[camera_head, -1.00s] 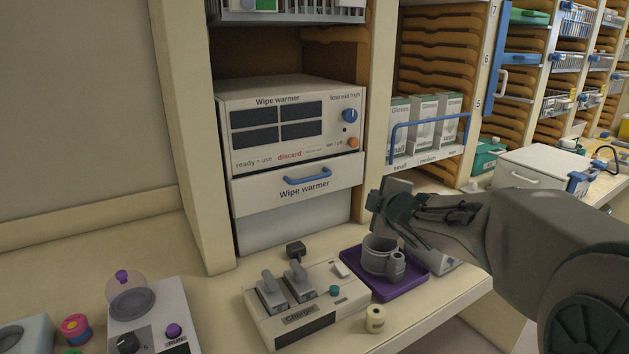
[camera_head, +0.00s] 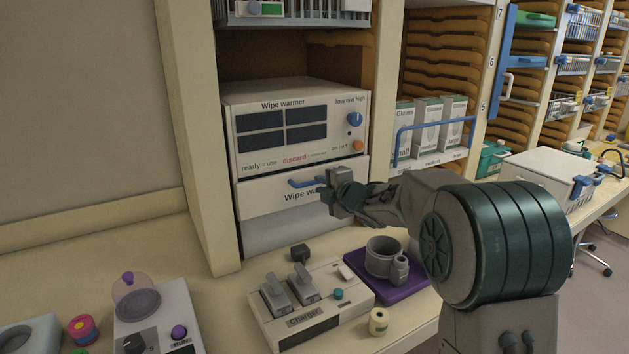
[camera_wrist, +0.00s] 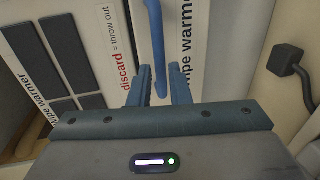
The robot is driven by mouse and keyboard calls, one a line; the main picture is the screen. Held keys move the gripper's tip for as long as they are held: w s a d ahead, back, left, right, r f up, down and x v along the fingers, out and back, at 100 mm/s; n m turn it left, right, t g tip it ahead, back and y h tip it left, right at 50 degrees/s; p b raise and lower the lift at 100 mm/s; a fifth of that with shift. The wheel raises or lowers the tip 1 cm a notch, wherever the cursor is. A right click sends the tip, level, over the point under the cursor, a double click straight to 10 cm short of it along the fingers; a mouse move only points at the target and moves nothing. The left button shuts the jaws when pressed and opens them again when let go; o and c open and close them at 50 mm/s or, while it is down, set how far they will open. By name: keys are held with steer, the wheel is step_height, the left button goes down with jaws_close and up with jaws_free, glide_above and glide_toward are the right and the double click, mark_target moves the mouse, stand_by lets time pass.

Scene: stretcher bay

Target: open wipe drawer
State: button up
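The wipe warmer (camera_head: 345,95) is a white box in the cabinet bay. Its drawer (camera_head: 262,198) below the panel looks closed, with a blue bar handle (camera_head: 303,183) on its front. My gripper (camera_head: 326,187) is at the right part of this handle, in front of the drawer. In the wrist view my gripper (camera_wrist: 161,75) has its two fingers apart. The blue handle (camera_wrist: 155,40) runs down into the gap between them. Contact with either finger cannot be made out.
Below on the counter stand a charger (camera_head: 310,318), a purple tray (camera_head: 392,291) with a grey cup (camera_head: 381,256), and a small cream jar (camera_head: 378,321). Glove boxes (camera_head: 427,130) behind a blue rail are right of the warmer. The counter's left back is clear.

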mark_target(315, 183)
steer(key=shift+p+x, duration=0.4)
steer(key=shift+x, duration=1.9)
jaws_close()
steer(key=shift+s, duration=0.1)
